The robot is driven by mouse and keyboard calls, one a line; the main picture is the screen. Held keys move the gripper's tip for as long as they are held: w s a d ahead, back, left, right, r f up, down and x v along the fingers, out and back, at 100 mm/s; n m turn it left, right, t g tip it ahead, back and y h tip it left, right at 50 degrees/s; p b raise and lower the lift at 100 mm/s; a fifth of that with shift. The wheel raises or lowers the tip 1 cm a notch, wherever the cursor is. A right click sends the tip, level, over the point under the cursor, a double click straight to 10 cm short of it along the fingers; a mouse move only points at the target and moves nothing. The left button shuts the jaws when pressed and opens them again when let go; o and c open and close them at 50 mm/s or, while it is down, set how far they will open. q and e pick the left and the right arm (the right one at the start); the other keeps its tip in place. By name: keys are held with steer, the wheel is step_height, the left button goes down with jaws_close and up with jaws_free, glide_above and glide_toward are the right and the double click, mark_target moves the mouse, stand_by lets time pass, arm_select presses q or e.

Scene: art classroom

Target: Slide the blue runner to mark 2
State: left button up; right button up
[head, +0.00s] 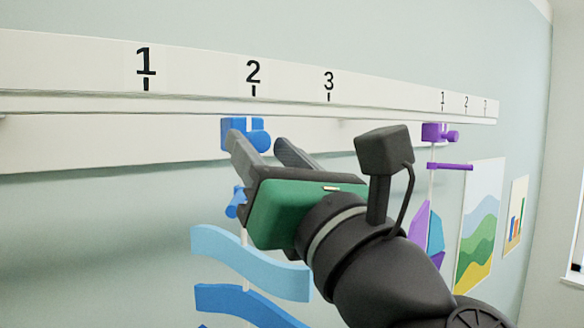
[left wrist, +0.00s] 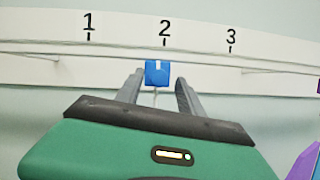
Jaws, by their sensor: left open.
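The blue runner (head: 233,128) hangs from the white rail (head: 60,104) below mark 2 (head: 253,72), its middle slightly left of the mark's tick. The left wrist view shows the runner (left wrist: 157,74) nearly under mark 2 (left wrist: 165,31) too. My left gripper (head: 258,142) is open at the runner. In the left wrist view the runner shows between the open fingertips (left wrist: 157,82), with a gap on each side; whether the fingers reach around it, I cannot tell. A blue knob and light blue wavy pieces (head: 250,262) hang below the runner, partly hidden by the gripper. My right gripper is out of view.
Marks 1 (head: 146,64) and 3 (head: 329,82) flank mark 2, and the rail between them is clear. A purple runner (head: 434,132) with hanging purple pieces (head: 418,228) is farther right on the rail. A landscape picture (head: 479,225) is on the wall.

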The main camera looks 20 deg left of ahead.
arm_select(q)
steer(key=b+v, duration=0.5)
steer(key=v, duration=1.1)
steer(key=shift+s, duration=0.5)
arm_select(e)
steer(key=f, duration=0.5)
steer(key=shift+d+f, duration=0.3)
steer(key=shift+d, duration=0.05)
arm_select(q)
steer(key=shift+a+f, duration=0.1)
steer(key=shift+f, duration=0.05)
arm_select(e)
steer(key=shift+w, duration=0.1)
